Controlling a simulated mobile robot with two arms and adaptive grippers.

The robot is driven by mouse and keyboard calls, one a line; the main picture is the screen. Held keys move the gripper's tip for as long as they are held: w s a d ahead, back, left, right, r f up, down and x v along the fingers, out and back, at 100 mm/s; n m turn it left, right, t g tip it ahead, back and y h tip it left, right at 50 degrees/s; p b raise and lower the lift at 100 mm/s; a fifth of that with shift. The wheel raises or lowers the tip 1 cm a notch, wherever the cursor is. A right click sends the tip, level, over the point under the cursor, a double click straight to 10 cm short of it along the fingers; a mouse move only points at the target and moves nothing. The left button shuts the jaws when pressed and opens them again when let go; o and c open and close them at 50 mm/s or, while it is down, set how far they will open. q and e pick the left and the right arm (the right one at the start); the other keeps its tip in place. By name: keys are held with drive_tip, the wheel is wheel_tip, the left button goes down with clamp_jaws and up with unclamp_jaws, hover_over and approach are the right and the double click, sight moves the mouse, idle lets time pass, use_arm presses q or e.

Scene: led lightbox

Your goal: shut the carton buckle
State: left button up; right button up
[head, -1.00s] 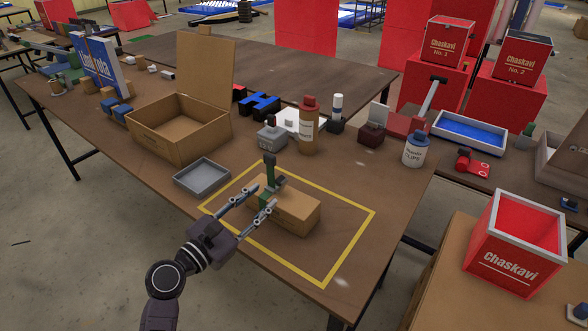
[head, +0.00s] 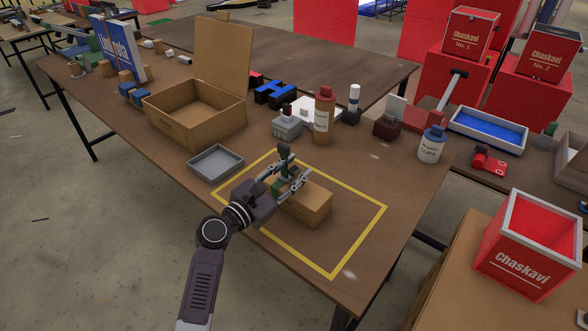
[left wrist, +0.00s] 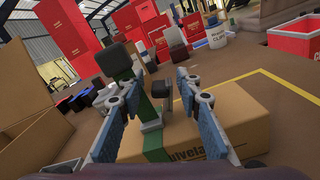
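The small brown carton (head: 314,203) sits inside the yellow outline on the table. It also shows in the left wrist view (left wrist: 240,125), with a green strap (left wrist: 152,143) over it. The buckle's green lever (left wrist: 124,68) stands up, tilted, with a black knob (left wrist: 116,54) on its end. A smaller dark post (left wrist: 188,94) stands to its right. My left gripper (head: 296,169) is open at the buckle, its fingers spread either side of the buckle's base. I cannot tell whether a finger touches the lever. My right gripper is not in view.
A grey tray (head: 216,175) and a large open cardboard box (head: 196,137) are left of the outline. Brown bottle (head: 323,118), grey block (head: 287,128) and white jar (head: 430,149) stand behind. The table inside the outline, right of the carton, is clear.

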use_arm(q)
drive_tip(key=c, duration=0.8)
clamp_jaws()
drive_tip(key=shift+m, duration=0.3)
drive_tip(key=m, duration=0.1)
drive_tip(key=m+b, duration=0.1)
drive_tip(key=shift+s+d+f+m, duration=0.1)
drive_tip(key=shift+s+d+m, duration=0.2)
drive_tip(key=shift+d, duration=0.1)
drive_tip(key=shift+s+d+f+m+b, duration=0.15)
drive_tip(key=shift+d+m+b, duration=0.1)
drive_tip(key=shift+m, duration=0.7)
drive_tip(key=shift+s+d+f+m+b, duration=0.15)
drive_tip(key=shift+d+m+b, duration=0.1)
drive_tip(key=shift+m, duration=0.7)
drive_tip(key=shift+r, duration=0.1)
